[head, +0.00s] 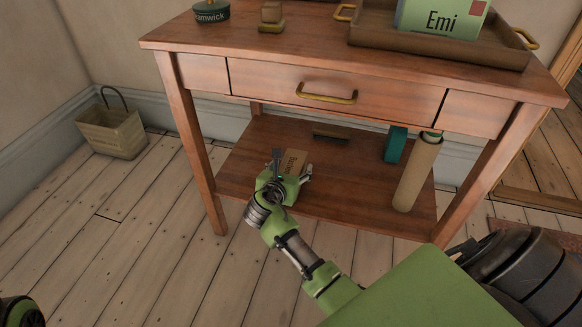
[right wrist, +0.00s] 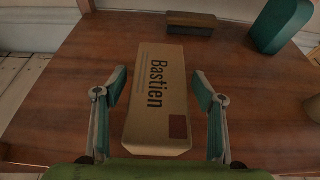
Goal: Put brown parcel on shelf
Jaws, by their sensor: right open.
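The brown parcel (right wrist: 158,100), a box with "Bastien" printed on it, lies flat on the lower shelf (head: 340,207) of the wooden table. In the head view the parcel (head: 293,161) shows just beyond my right gripper (head: 289,168), which hides part of it. In the right wrist view my right gripper (right wrist: 160,92) is open, one finger on each side of the parcel, with a gap to it on both sides. My left gripper is not in view; only a bit of dark and green arm shows at the lower left corner of the head view.
A brown brush-like block (head: 331,134), a teal box (head: 396,144) and a tall tan cylinder (head: 418,172) are on the lower shelf. The tabletop holds a tray (head: 440,45) with an "Emi" box (head: 441,18). A basket (head: 111,132) stands on the floor at left.

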